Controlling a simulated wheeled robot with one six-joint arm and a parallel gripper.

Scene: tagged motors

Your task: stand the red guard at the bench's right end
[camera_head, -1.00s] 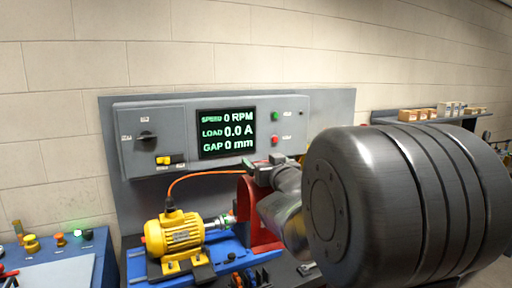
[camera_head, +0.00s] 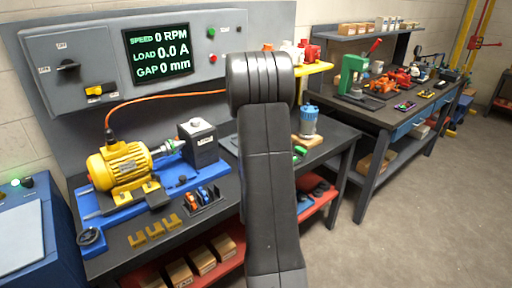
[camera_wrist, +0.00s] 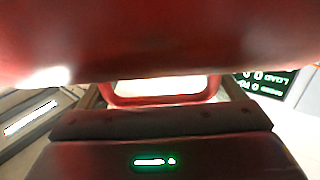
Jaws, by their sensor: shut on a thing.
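The red guard (camera_wrist: 160,45) fills the top of the wrist view, very close and blurred, with a red loop-shaped handle (camera_wrist: 160,100) below it. My gripper (camera_wrist: 160,122) is shut on the guard, at the handle as far as I can see. In the head view my arm hides the gripper and the guard. The bench's right end shows to the right of my arm.
A blue motor (camera_head: 308,121) on a wooden board stands near the bench's right end, with green pieces (camera_head: 300,151) in front. A yellow shelf (camera_head: 315,69) with red and white items is behind. A second bench (camera_head: 385,110) stands further right. Open floor lies in front.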

